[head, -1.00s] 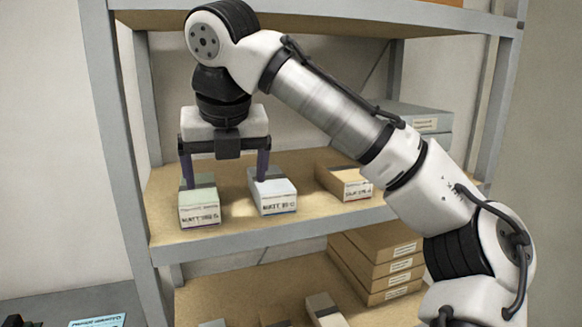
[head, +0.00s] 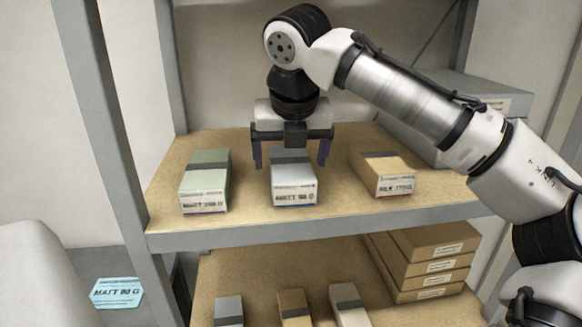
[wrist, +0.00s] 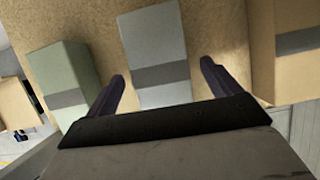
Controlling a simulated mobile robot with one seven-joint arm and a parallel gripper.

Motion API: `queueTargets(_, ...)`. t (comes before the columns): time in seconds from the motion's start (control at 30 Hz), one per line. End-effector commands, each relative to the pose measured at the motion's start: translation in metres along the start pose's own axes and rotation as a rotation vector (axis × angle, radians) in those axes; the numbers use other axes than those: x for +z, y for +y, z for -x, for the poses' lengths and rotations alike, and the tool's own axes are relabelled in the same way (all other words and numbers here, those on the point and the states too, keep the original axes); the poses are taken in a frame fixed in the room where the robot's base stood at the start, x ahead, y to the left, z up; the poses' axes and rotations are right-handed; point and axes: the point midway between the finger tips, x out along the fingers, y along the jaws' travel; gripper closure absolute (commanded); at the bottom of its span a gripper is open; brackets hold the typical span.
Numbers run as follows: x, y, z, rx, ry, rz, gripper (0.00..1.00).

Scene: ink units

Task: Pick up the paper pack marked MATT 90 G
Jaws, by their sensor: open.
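The pale grey-white paper pack (head: 293,187) lies in the middle of the upper shelf; its small front label seems to read MATT 90 G, though the number is blurred. My gripper (head: 290,162) is open and empty, over this pack, with one dark finger to each side of it. In the wrist view the same pack (wrist: 153,45), with a darker grey band, shows between the two spread fingers (wrist: 165,88). I cannot tell how far the fingertips are above the shelf. A greenish pack (head: 205,182), whose label starts with MATT, lies to the left.
A brown pack marked SILK (head: 385,175) lies to the right on the upper shelf (head: 245,228). A large grey box (head: 470,95) stands behind my arm. The lower shelf holds smaller packs and stacked brown boxes (head: 425,262). A blue card (head: 117,292) hangs at the left.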

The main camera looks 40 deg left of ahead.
Motion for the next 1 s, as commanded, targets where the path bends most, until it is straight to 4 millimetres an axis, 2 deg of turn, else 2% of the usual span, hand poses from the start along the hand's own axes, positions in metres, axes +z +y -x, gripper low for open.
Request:
queueTargets(0.13, 0.000, 0.000, -0.015, -0.001, -0.001, -0.001, 0.11)
queueTargets(0.4, 0.000, 0.001, -0.019, 0.000, -0.002, 0.000, 0.12)
queueTargets(0.87, 0.000, 0.001, -0.018, 0.000, -0.002, 0.000, 0.72)
queueTargets(1.0, 0.001, 0.001, -0.018, 0.001, -0.004, 0.000, 0.72)
